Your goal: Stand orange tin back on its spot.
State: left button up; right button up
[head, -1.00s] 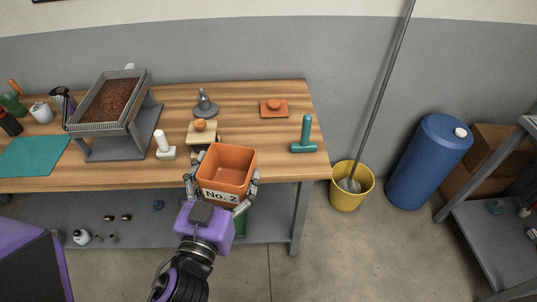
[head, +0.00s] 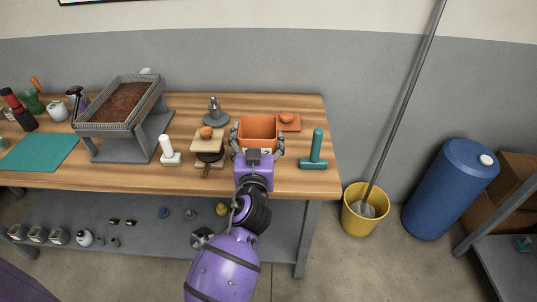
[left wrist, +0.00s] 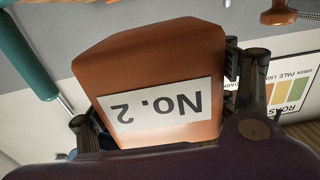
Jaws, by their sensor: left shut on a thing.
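The orange tin (head: 257,128) is an open-topped square box, held upright over the right part of the wooden table. Its white "No. 2" label faces me and shows upside down in the left wrist view (left wrist: 155,106). My left gripper (head: 258,145) is shut on the tin, with a finger on each side of it. I cannot tell whether the tin's base touches the table. My right gripper is not in view.
A teal T-shaped tool (head: 316,150) stands close right of the tin. A small wooden press (head: 208,146), a grey weight-like piece (head: 215,114) and a white tamper (head: 169,152) stand left. A tray of brown beans (head: 122,101) is further left. A yellow bucket (head: 366,212) stands on the floor.

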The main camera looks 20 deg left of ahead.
pick_arm(q)
jog(key=w+f, duration=0.1)
jog(key=w+d+f, duration=0.1)
jog(key=f, duration=0.1)
jog(key=w+f+b, duration=0.1)
jog(key=shift+d+f, duration=0.15)
jog(key=shift+f, duration=0.2)
jog(key=f, duration=0.1)
jog(key=f+b, duration=0.1)
jog(key=f, duration=0.1)
jog(key=shift+w+d+f, duration=0.15)
jog(key=shift+w, duration=0.25)
jog(key=shift+f, duration=0.25)
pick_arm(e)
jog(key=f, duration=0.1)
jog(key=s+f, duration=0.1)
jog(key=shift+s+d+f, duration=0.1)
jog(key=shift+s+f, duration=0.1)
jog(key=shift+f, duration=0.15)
pick_arm(q)
jog(key=shift+f, duration=0.1)
jog(key=shift+f, duration=0.2)
jog(key=o, duration=1.3)
jog(key=shift+r, duration=0.1)
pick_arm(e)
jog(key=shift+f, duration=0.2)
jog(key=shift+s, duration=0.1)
